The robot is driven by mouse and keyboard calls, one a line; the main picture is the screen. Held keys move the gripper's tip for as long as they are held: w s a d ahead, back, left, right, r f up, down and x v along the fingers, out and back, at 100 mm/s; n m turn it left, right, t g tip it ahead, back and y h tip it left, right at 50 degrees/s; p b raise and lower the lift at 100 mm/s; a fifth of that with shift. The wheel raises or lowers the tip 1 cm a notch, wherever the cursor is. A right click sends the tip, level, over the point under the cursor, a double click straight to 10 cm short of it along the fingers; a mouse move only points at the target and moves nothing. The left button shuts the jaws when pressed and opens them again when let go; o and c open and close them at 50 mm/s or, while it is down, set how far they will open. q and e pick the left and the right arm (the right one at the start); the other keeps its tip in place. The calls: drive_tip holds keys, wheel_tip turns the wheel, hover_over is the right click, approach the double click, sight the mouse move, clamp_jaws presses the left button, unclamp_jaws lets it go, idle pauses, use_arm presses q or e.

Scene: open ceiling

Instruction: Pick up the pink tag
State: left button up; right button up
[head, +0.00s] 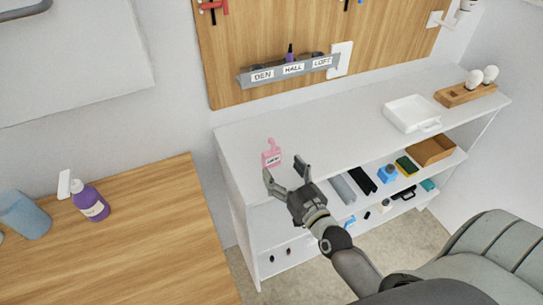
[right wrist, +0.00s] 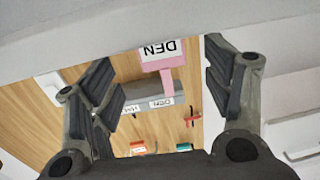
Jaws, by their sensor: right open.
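The pink tag (head: 272,147) is on the white shelf unit's top, near its front left part. It has a narrow upper part and a white label. In the right wrist view the pink tag (right wrist: 167,82) shows upside down, its label reading DEN, between the two fingers in the picture. My right gripper (head: 286,171) is open and empty, with its fingers just in front of the tag in the head view. I cannot tell the exact gap. My left gripper is not in view.
A grey rack (head: 245,81) labelled DEN, HALL and LOFT is on the wooden pegboard (head: 235,50) behind. The shelf top (head: 335,128) is clear between the tag and a white tray (head: 398,122). A wooden table (head: 130,240) with a purple spray bottle (head: 91,203) is at left.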

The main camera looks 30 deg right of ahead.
sight(273, 158)
drive_tip(key=shift+w, duration=0.65)
drive_tip(key=w+p, duration=0.1)
drive_tip(key=w, duration=0.2)
drive_tip(key=shift+w+a+r+p, duration=0.1)
drive_tip(key=shift+w+a+p, duration=0.05)
drive_tip(key=shift+w+p, duration=0.2)
drive_tip(key=shift+w, duration=0.7)
drive_tip(key=shift+s, duration=0.1)
drive_tip(key=c, duration=1.1)
